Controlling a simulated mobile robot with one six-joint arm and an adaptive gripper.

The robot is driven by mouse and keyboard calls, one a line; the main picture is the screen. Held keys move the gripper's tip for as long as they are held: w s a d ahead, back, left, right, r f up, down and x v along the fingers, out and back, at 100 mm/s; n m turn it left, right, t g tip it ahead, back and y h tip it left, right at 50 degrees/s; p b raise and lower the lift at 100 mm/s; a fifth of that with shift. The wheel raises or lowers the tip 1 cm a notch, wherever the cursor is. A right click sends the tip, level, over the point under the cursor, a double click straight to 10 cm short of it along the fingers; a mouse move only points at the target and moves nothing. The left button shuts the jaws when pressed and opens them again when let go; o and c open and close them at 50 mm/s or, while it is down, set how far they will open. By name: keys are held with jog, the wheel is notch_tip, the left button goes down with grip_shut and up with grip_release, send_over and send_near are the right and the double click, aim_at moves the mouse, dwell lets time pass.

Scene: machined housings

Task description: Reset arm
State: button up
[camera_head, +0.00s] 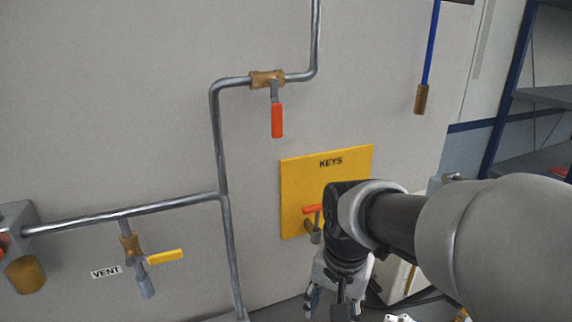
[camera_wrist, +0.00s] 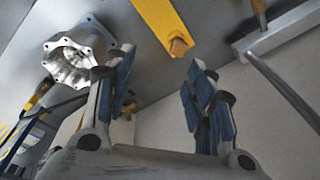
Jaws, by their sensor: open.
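My gripper (camera_head: 333,298) hangs at the lower middle of the head view, at the end of my arm, which reaches in from the right. It is in front of the wall, below the yellow KEYS board (camera_head: 300,190), and partly cut by the bottom edge. In the wrist view my gripper (camera_wrist: 160,68) has its two blue-padded fingers spread wide apart. Nothing is held between them. A silvery machined housing (camera_wrist: 58,48) with a scalloped flange shows beyond the left finger; I cannot tell how far away it is.
Grey pipes (camera_head: 217,140) run along the wall. A red-handled valve (camera_head: 277,120) is above, and a yellow-handled valve (camera_head: 165,257) beside the VENT label (camera_head: 106,271). Blue-framed shelving (camera_head: 540,95) stands at right. A yellow bar (camera_wrist: 155,18) crosses the wrist view's top.

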jog(key=s+d+r+n+t, duration=0.1)
jog(key=s+d+n, duration=0.1)
jog(key=s, duration=0.5)
jog(key=s+d+r+n+t, duration=0.2)
jog(key=s+d+n, duration=0.1)
jog(key=s, duration=0.5)
jog(key=shift+s+d+r, duration=0.15)
jog(key=shift+d, duration=0.05)
